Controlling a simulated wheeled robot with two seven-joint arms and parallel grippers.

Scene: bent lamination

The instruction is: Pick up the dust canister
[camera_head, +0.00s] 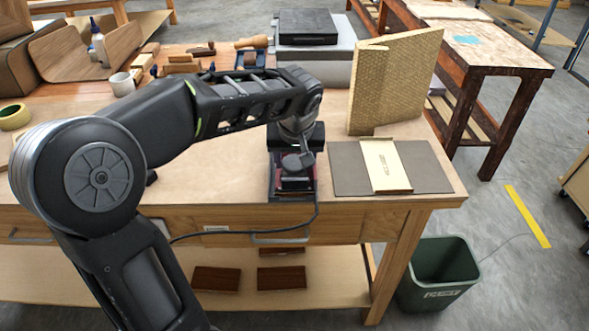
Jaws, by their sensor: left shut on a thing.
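My left arm reaches in from the left across the workbench (215,175). My left gripper (293,160) points down near the bench's front edge and is shut on a dark part at the top of a small power tool. The tool (297,184) is dark with a reddish lower part, and a black cord runs from it over the front edge. The held part seems to be the dust canister, but the gripper hides most of it. I cannot tell whether it is apart from the tool. My right gripper is not in view.
A green bin (438,273) stands on the floor at right.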

